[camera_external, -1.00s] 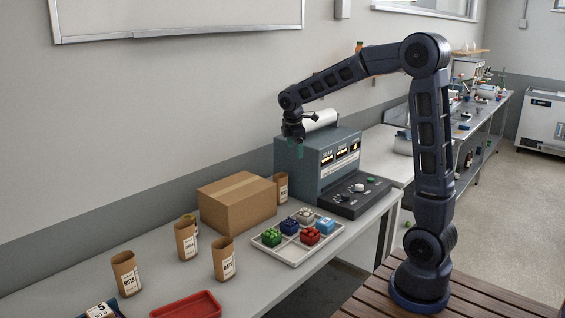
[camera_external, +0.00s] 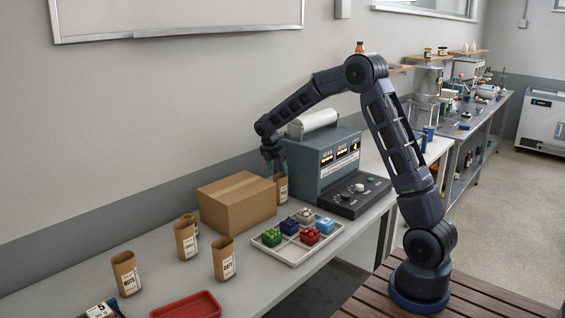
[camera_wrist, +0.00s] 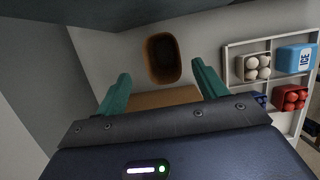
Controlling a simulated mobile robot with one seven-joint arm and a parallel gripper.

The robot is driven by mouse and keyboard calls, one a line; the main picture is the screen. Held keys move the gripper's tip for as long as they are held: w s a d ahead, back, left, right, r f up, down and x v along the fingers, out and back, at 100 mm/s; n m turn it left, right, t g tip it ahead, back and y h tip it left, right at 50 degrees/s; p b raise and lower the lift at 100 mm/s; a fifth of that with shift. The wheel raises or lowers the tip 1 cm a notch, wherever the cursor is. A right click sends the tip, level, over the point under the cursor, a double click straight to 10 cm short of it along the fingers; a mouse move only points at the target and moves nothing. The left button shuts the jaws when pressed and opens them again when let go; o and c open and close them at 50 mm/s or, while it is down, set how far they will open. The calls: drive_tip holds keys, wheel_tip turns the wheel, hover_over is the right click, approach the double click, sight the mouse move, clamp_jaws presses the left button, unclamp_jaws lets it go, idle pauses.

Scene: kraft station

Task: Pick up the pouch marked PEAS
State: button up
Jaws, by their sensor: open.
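A brown pouch (camera_external: 281,187) stands between the cardboard box and the grey machine, its front label too small to read. In the wrist view the same pouch (camera_wrist: 163,59) shows from above with its mouth open, ahead of and between my fingertips. My gripper (camera_external: 273,166) is open and empty, just above the pouch's top. Its two green fingers (camera_wrist: 160,83) are spread in the wrist view and do not appear to touch the pouch. Other brown pouches are marked NUTS (camera_external: 126,274) and OATS (camera_external: 224,259); another pouch (camera_external: 186,240) has a label I cannot read clearly.
The cardboard box (camera_external: 238,203) stands close to the left of the pouch. The grey machine (camera_external: 318,160) stands close on the right. A divided tray (camera_external: 292,257) with colored blocks lies in front. A red tray (camera_external: 187,306) is at the near edge.

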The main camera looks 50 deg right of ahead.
sight(281, 181)
drive_tip(key=x, duration=0.8)
drive_tip(key=shift+s+f, duration=0.15)
drive_tip(key=shift+s, duration=0.05)
drive_tip(key=shift+c, duration=0.2)
drive_tip(key=c, duration=1.3)
drive_tip(key=shift+o, duration=0.2)
